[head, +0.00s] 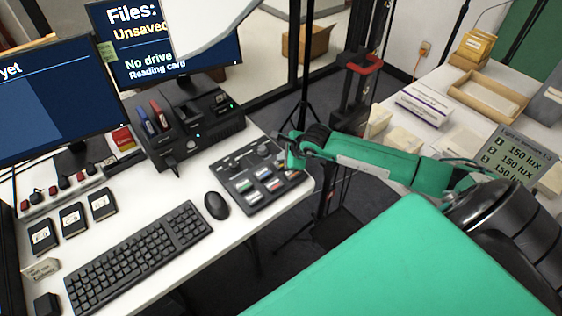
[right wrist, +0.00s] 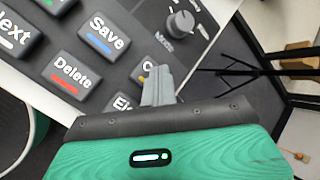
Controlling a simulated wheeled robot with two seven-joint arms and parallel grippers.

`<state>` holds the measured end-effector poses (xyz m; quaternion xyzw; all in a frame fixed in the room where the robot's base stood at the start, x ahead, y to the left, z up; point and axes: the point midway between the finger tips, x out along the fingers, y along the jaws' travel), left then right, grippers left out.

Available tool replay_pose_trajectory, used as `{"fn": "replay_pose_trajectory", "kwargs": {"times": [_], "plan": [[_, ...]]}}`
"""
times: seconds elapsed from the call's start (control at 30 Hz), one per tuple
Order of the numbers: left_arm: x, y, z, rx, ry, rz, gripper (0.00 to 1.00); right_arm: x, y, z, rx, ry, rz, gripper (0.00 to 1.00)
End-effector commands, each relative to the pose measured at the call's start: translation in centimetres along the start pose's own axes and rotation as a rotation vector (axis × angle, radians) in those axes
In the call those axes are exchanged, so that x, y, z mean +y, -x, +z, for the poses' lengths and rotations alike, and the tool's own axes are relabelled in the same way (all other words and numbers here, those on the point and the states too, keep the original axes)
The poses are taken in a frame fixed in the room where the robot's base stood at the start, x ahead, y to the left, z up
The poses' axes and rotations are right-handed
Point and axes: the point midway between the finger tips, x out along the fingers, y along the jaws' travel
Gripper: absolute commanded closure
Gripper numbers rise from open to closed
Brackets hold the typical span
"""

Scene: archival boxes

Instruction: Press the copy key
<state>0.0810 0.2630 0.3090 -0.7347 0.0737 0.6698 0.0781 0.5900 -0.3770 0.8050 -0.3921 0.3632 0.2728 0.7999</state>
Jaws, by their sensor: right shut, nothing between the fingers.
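A dark control panel (head: 240,190) with coloured-striped keys and knobs lies on the white desk. My right gripper (head: 290,155) is above the panel's right edge. In the right wrist view its closed grey fingers (right wrist: 157,82) hold nothing and reach over a key with a yellow stripe (right wrist: 143,75). The fingers hide most of that key and its label, so I cannot read it as copy or tell whether they touch it. The Save key (right wrist: 103,35) and Delete key (right wrist: 75,75) show beside it. My left gripper is not in view.
A mouse (head: 217,205) and keyboard (head: 138,255) lie left of the panel. A black card-reader dock (head: 190,135) stands behind it. A round knob (right wrist: 181,23) rises near the fingers. The desk edge and a dark tripod (right wrist: 255,68) are to the right.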

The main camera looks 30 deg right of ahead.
Motion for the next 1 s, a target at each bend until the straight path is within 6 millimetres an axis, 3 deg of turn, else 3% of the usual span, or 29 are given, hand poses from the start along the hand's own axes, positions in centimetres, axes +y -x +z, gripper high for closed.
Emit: {"fn": "replay_pose_trajectory", "kwargs": {"times": [1.0], "plan": [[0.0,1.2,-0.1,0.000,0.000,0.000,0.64,-1.1,2.1,1.1,0.000,0.000,0.000,1.00]]}}
